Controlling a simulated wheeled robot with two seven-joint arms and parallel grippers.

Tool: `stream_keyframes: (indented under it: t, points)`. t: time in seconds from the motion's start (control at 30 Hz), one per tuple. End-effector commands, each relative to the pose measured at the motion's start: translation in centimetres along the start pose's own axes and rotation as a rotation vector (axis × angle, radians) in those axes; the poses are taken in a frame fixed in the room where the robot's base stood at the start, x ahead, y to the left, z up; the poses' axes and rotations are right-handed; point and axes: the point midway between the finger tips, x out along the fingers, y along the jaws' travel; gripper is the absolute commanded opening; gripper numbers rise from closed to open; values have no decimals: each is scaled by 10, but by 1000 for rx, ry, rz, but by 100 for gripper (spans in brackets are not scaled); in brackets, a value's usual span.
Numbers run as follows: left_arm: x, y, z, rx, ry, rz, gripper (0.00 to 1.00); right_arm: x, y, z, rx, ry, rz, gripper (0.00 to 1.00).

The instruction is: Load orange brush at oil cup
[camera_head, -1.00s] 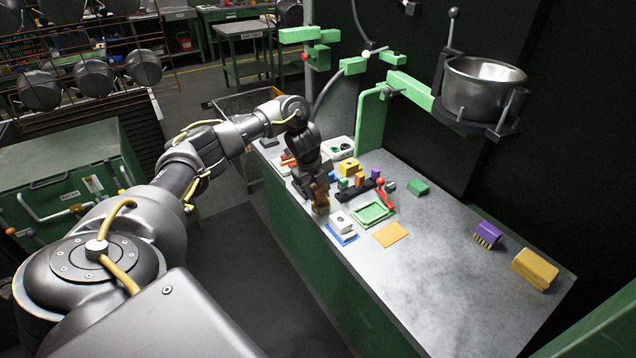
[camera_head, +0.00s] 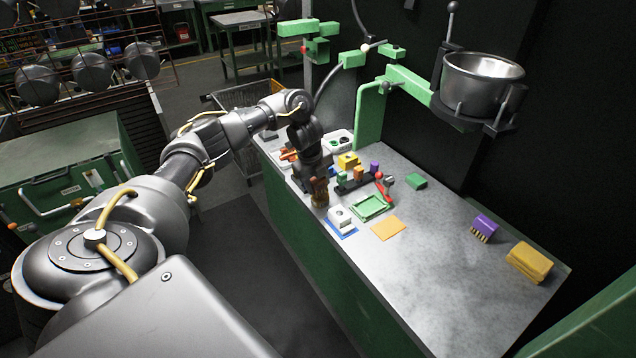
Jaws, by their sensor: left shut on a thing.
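My left gripper (camera_head: 317,180) is over the near left part of the grey workbench top, pointing down. It is shut on the brush (camera_head: 320,198), a small orange-brown piece showing below the dark fingers. The brush is beside a white block-like cup (camera_head: 339,216) on a blue pad (camera_head: 343,232), to its left. I cannot tell for sure that this is the oil cup, or whether the brush tip touches anything. My right gripper is not in view.
A green tray (camera_head: 387,205), an orange pad (camera_head: 388,228) and a black rack (camera_head: 346,187) of coloured pieces are close by. A purple brush (camera_head: 484,228) and yellow sponge (camera_head: 530,262) lie right. A metal pot (camera_head: 482,84) hangs above. The bench's front right is clear.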

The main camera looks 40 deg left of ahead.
Motion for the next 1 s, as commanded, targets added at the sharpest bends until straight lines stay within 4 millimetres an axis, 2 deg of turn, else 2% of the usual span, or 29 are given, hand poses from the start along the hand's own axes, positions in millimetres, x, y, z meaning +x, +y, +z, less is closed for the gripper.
stream_keyframes:
  t: [1.0]
  points:
    - [10,2,0,0,0,0,27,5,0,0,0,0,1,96]
